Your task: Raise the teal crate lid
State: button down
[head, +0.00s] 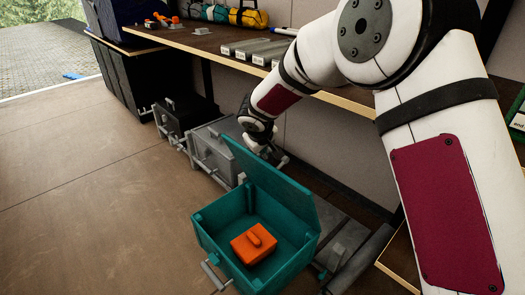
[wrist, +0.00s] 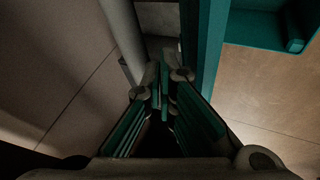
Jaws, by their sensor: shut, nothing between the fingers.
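The teal crate (head: 217,245) sits low on the floor in the head view. Its lid (head: 272,187) stands raised, upright along the crate's far side. An orange box with a handle (head: 253,244) lies inside the crate. My gripper (head: 270,152) is behind the lid's upper left part, partly hidden by it. In the wrist view my gripper (wrist: 163,76) is shut and empty, beside a teal panel edge (wrist: 207,50). I cannot tell whether it touches the panel. A corner of the crate's inside (wrist: 265,25) shows at the upper right.
Grey crates (head: 213,145) stand in a row beyond the teal one, with a dark crate (head: 172,117) farther back. A shelf (head: 200,40) with rolled bags and grey blocks runs above, close to my arm. The wooden floor (head: 90,190) at left is clear.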

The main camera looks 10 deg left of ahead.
jog(key=w+d+r+p, duration=0.1)
jog(key=w+d+p, duration=0.1)
jog(key=w+d, duration=0.2)
jog(key=shift+w, duration=0.55)
